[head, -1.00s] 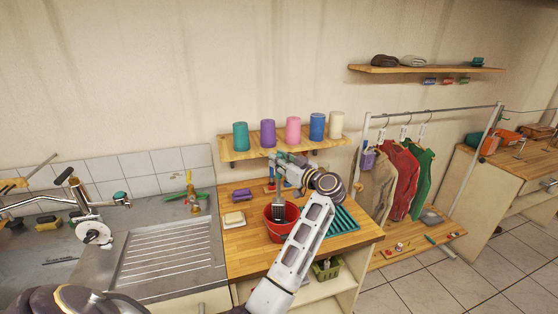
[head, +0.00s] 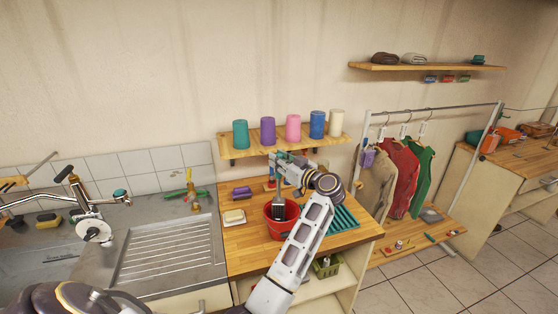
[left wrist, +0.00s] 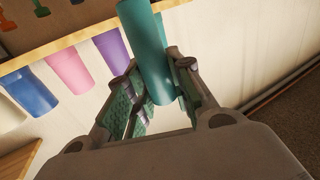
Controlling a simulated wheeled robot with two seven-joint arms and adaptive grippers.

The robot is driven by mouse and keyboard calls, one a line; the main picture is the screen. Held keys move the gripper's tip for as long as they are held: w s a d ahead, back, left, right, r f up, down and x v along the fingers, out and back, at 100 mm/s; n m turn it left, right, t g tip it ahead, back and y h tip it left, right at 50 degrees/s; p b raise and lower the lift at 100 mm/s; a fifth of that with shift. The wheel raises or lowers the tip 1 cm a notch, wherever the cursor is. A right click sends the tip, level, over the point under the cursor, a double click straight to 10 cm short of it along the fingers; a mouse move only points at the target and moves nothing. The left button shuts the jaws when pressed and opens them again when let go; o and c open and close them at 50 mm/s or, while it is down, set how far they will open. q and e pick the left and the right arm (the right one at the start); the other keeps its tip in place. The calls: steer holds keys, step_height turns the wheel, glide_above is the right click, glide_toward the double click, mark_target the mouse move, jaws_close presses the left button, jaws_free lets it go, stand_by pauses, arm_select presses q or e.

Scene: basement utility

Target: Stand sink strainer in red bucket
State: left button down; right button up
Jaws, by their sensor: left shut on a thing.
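The sink strainer (head: 278,207) has a grey slotted lower end in the head view. A thick teal handle (left wrist: 148,55) shows between the fingers in the left wrist view. My left gripper (head: 279,172) is shut on this handle and holds the strainer roughly upright. The strainer's lower end is at the mouth of the red bucket (head: 275,229), within its rim in the picture. I cannot tell whether it touches the bottom. The bucket stands on the wooden counter, and my left forearm hides part of its right side. My right gripper is out of view.
A shelf (head: 228,153) with several coloured cylinders is just above and behind my gripper. A teal ribbed rack (head: 346,218) is right of the bucket. A soap dish (head: 234,218) and purple sponge (head: 242,193) are to its left. The metal sink drainer (head: 165,250) lies further left.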

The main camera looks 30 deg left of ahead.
mark_target(279, 177)
arm_select(q)
steer(key=shift+f, duration=2.2)
stand_by(2.9)
steer(key=c, duration=1.2)
jaws_free()
steer(key=shift+o, duration=0.2)
steer(key=shift+f, duration=0.1)
steer(key=shift+r, duration=5.1)
